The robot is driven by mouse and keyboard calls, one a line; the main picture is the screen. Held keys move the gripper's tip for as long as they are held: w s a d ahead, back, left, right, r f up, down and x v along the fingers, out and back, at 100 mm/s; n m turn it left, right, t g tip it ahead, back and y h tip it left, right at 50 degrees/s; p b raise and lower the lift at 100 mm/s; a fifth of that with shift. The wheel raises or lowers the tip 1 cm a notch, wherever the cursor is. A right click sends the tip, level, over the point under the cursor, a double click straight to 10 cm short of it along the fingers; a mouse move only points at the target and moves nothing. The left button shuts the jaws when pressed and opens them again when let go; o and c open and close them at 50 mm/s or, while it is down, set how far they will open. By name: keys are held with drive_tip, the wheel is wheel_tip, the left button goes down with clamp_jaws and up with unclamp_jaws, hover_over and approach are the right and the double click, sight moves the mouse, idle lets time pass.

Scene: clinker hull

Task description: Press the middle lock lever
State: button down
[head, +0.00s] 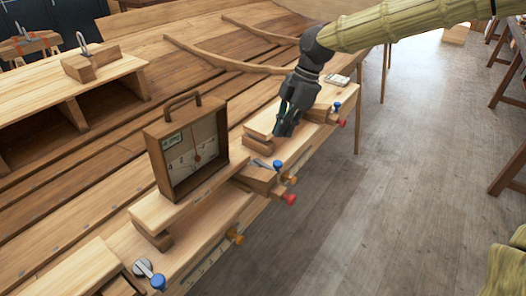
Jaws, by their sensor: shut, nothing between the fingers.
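Three small levers with blue knobs sit along the edge of the wooden bench in the head view. The middle lock lever (277,165) is on a block just right of the framed dial. The near lever (158,281) is at the lower left, with a round grey base. The far lever (337,105) is beyond my gripper, up and to the right. My gripper (284,130) is shut and empty, pointing down. In the picture it is just above the middle lever, apart from its knob. I cannot tell its exact height over the bench.
A wooden framed dial with a handle (152,142) stands upright left of the middle lever. A shelf unit (75,93) is at the left.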

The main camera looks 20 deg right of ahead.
sight(263, 170)
drive_tip(key=shift+w+a+f+p, duration=0.15)
drive_tip(key=shift+a+f+p, duration=0.35)
drive_tip(key=shift+a+f, duration=0.65)
drive_tip(key=p+x, duration=0.1)
drive_tip(key=x, duration=0.2)
drive_tip(key=p+x, duration=0.1)
drive_tip(key=x, duration=0.2)
drive_tip(key=shift+s+f, duration=0.1)
drive_tip(key=shift+s, duration=0.15)
drive_tip(key=shift+s+a+f, duration=0.1)
drive_tip(key=shift+s+f, duration=0.2)
drive_tip(key=shift+f, duration=0.05)
drive_tip(key=shift+w+a+f, duration=0.15)
drive_tip(key=shift+a+f, duration=0.05)
drive_tip(key=shift+d, duration=0.1)
